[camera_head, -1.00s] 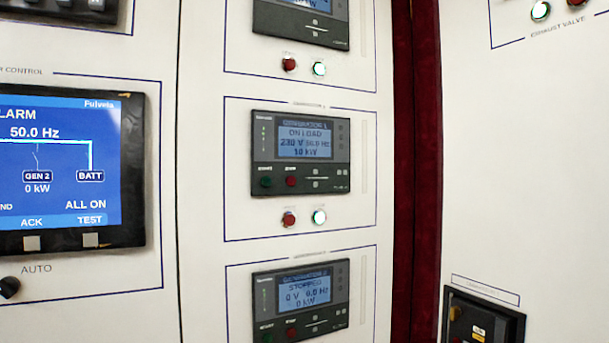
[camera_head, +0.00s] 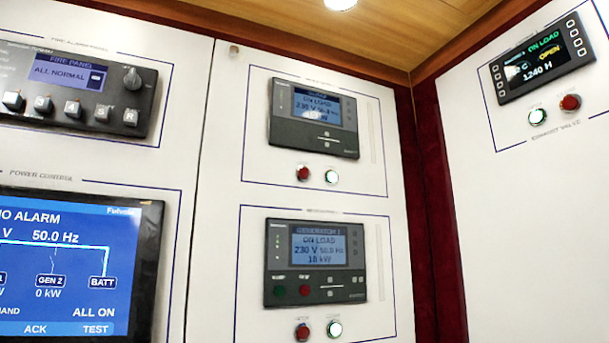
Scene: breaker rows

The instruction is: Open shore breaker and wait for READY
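The top panel (camera_head: 314,117) in the middle column, likely the shore one, has a small blurred title. Its screen reads ON LOAD, 230 V and about 50 Hz. Below it are a red button (camera_head: 303,173) and a lit green-white button (camera_head: 331,177). Under it the Generator 1 panel (camera_head: 315,262) reads ON LOAD, 230 V, 10 kW, with its own red button (camera_head: 302,331) and lit button (camera_head: 334,328). No READY text shows on these screens. Neither of my grippers is in view.
The power control screen (camera_head: 70,265) at lower left reads NO ALARM and 50.0 Hz. The fire panel (camera_head: 75,90) above it reads ALL NORMAL. On the right wall an exhaust valve display (camera_head: 543,58) reads ON LOAD, OPEN. A wooden ceiling (camera_head: 300,22) edges the top.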

